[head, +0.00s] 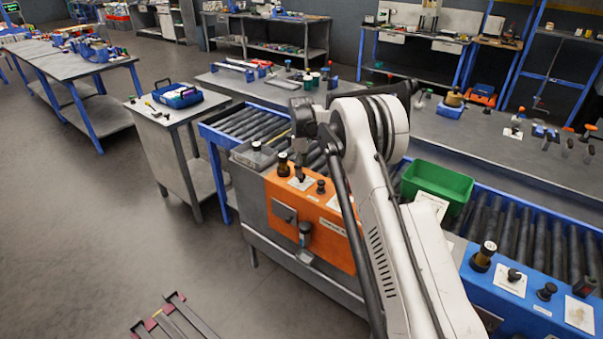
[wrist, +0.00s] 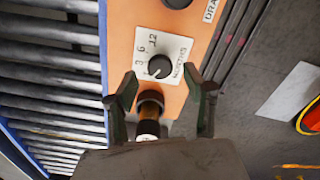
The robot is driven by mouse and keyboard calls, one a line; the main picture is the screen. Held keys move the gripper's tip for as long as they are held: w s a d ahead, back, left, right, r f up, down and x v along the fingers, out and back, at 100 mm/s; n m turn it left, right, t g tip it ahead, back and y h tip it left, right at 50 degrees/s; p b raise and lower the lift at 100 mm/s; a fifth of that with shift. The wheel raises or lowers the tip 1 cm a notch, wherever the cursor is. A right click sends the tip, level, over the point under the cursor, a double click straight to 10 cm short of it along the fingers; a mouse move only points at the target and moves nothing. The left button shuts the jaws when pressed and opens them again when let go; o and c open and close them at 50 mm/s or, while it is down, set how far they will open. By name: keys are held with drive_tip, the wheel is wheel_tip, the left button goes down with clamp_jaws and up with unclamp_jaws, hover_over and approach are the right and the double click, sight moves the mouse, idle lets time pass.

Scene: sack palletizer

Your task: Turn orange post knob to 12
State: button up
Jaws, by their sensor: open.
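The orange post (head: 330,226) stands in the middle of the head view, with a white dial plate on its top. In the wrist view, the black knob (wrist: 160,66) sits on the white dial plate (wrist: 180,48), which carries 3, 6 and 12. A light mark shows on the knob's lower left, but I cannot tell exactly where it points. My gripper (wrist: 161,76) is open, its fingertips on either side below the knob, not visibly touching it.
A black-and-amber lamp (wrist: 149,112) stands between my fingers in the wrist view. Another black knob (head: 321,186) is beside the dial. A green bin (head: 437,187) and a blue post (head: 530,300) with its own knob lie to the right. Rollers (wrist: 50,80) run alongside.

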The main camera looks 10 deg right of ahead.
drive_tip(key=shift+f, duration=1.3)
drive_tip(key=shift+c, duration=0.2)
drive_tip(key=c, duration=1.1)
